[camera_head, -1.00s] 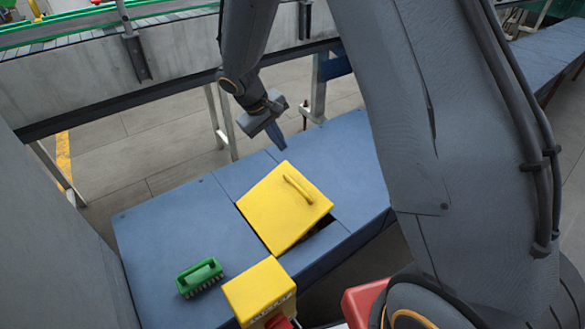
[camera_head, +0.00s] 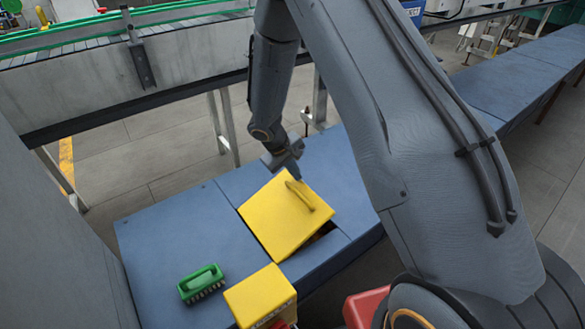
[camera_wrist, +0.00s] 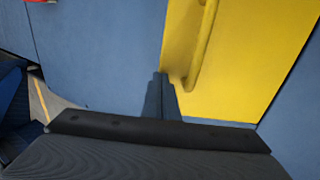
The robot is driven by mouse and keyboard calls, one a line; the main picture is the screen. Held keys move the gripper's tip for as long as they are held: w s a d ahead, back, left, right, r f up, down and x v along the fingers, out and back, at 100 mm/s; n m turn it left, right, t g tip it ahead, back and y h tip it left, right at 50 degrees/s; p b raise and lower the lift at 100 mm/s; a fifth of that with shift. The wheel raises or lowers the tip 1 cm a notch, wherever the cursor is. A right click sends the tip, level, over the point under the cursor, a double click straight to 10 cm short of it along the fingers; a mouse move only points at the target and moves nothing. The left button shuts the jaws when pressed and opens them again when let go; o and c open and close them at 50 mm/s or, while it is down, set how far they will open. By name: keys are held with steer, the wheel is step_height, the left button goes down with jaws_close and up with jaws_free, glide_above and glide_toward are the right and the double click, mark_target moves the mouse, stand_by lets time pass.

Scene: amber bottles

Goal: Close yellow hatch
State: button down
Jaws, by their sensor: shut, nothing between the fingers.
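The yellow hatch (camera_head: 278,222) is a square lid with a bar handle (camera_head: 301,195). It sits tilted over an opening in the blue bench, with a dark gap showing along its right side. My gripper (camera_head: 299,176) is shut and empty, with its fingertips close to the upper end of the handle. In the wrist view my gripper (camera_wrist: 160,77) points at the left edge of the yellow hatch (camera_wrist: 245,60), just left of the handle (camera_wrist: 206,45). I cannot tell whether the fingers touch it.
The blue bench (camera_head: 165,235) carries a green brush (camera_head: 201,283) at left and a yellow box (camera_head: 260,296) at the front, near the hatch. A conveyor (camera_head: 185,75) runs behind.

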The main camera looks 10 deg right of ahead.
mark_target(302, 184)
steer(key=shift+f, duration=0.1)
stand_by(0.3)
steer(key=b+x, duration=0.6)
steer(key=x, duration=0.1)
steer(key=shift+d+f+b, duration=0.1)
steer(key=shift+f+b, duration=0.2)
steer(key=shift+b, duration=0.1)
steer(key=shift+r, duration=0.1)
